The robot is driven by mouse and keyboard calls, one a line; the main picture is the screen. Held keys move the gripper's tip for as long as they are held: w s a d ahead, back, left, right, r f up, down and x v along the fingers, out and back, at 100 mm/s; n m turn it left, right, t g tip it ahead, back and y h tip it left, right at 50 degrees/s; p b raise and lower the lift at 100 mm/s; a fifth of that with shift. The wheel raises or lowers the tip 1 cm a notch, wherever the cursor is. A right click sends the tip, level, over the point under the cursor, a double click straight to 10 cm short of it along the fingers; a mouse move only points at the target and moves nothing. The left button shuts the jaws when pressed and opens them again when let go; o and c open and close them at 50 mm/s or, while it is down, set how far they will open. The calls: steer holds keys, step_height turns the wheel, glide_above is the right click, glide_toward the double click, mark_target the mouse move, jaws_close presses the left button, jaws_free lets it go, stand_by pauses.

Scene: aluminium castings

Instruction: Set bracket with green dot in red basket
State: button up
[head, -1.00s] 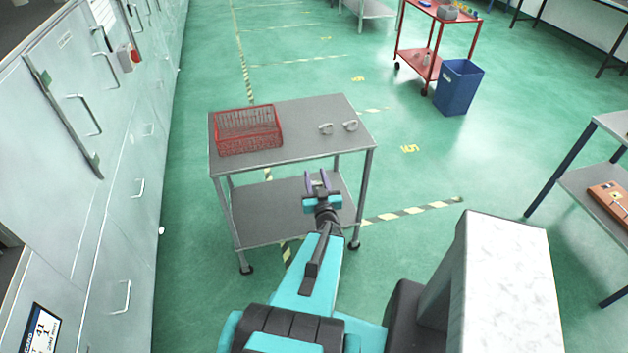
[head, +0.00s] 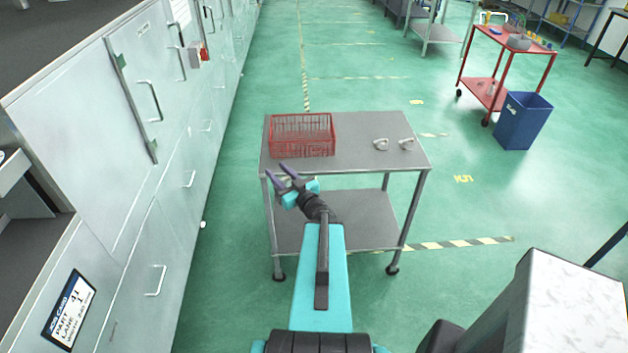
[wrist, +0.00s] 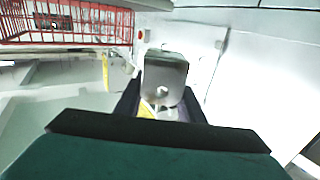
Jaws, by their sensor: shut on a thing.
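The red basket (head: 302,136) is a wire basket at the left rear of the grey trolley top. It also shows at the upper left of the wrist view (wrist: 70,22). My gripper (head: 280,174) is in front of the trolley's front edge, short of the basket and below it in the picture. In the wrist view my gripper (wrist: 160,108) is shut on a grey metal bracket (wrist: 166,75) with a round hole. I see no green dot on its visible face. Two small pale brackets, one (head: 381,144) and another (head: 407,144), lie on the trolley top right of the basket; no dot is discernible.
The grey trolley (head: 350,165) has a lower shelf and clear top space between basket and brackets. Grey cabinets (head: 150,150) line the left side. A blue bin (head: 522,120) and a red cart (head: 508,45) stand at the back right.

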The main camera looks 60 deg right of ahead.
steer(key=w+a+r+n+g+y+b, duration=0.15)
steer(key=w+a+n+y, duration=0.35)
steer(key=a, duration=0.7)
steer(key=w+a+n+y+b, duration=0.25)
steer(key=w+a+y, duration=0.4)
steer(key=a, duration=0.55)
steer(key=w+a+r+n+y+b, duration=0.1)
steer(key=w+a+n+y+b, duration=0.1)
steer(key=w+a+n+y, duration=0.65)
steer(key=s+a+g+b, duration=0.1)
steer(key=a+g, duration=0.1)
steer(key=a, duration=0.7)
steer(key=s+a+f+g+y+b, duration=0.1)
steer(key=a+g, duration=0.1)
steer(key=a, duration=0.7)
steer(key=shift+m+g+y, duration=0.3)
steer(key=shift+g, duration=0.05)
